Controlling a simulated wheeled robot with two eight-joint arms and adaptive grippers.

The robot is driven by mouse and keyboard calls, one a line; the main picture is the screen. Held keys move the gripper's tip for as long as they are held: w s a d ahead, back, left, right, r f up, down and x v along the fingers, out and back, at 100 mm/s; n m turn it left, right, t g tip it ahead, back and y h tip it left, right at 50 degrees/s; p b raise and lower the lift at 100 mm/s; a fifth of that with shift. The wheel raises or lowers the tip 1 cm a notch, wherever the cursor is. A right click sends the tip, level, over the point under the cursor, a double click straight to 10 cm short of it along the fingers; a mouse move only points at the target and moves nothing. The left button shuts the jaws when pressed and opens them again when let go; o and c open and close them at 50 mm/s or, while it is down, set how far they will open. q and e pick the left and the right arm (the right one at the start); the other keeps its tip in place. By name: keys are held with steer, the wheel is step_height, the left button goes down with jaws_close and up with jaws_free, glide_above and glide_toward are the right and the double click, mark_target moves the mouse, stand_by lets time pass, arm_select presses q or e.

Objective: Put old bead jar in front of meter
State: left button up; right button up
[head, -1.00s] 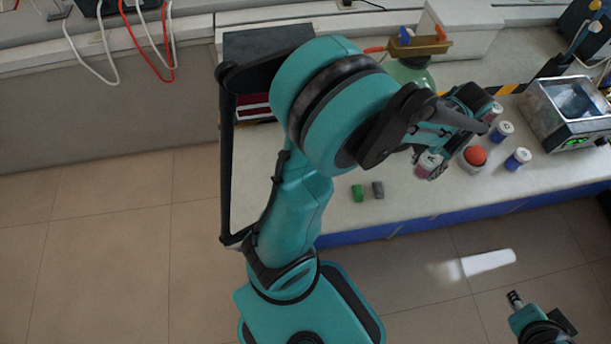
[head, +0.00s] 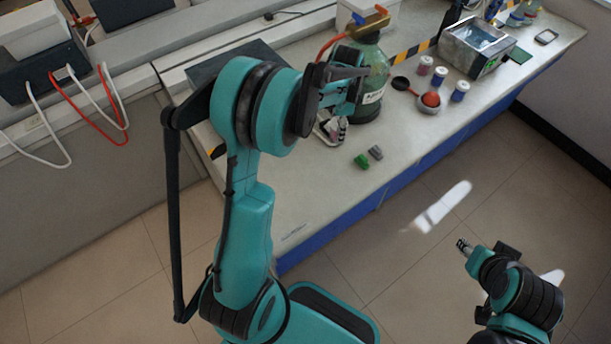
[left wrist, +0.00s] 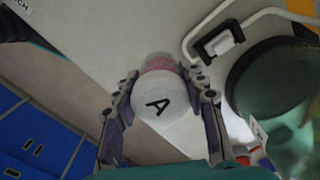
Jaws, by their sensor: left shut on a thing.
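The bead jar (left wrist: 158,97) has a white lid marked "A" and a pinkish body. It sits between the fingers of my left gripper (left wrist: 160,112) in the left wrist view. In the head view my left gripper (head: 338,132) is at the left front side of the green bottle (head: 374,82), above the bench; the jar there is mostly hidden by the fingers. I cannot single out the meter for sure; a dark box (head: 225,62) stands behind my left arm and is partly hidden by it. My right gripper (head: 463,244) is low over the floor, away from the bench.
Several lidded jars (head: 460,91) and a red ball in a pale holder (head: 430,100) stand right of the bottle. A metal bath (head: 478,45) is farther right. Green (head: 361,161) and grey (head: 376,152) blocks lie near the front edge. The bench (head: 300,205) left of them is clear.

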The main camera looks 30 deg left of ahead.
arm_select(q)
steer(key=s+a+f+b, duration=0.1)
steer(key=s+f, duration=0.1)
steer(key=s, duration=0.1)
steer(key=s+f+b, duration=0.1)
steer(key=s+f, duration=0.1)
steer(key=s, duration=0.2)
steer(key=s+a+f+b, duration=0.1)
steer(key=s+f, duration=0.1)
steer(key=s, duration=0.1)
steer(key=shift+s+a+f, duration=0.2)
steer(key=shift+a, duration=0.15)
steer(key=shift+f+b, duration=0.85)
steer(key=shift+f, duration=1.1)
steer(key=shift+f, duration=0.15)
steer(key=o, duration=1.2)
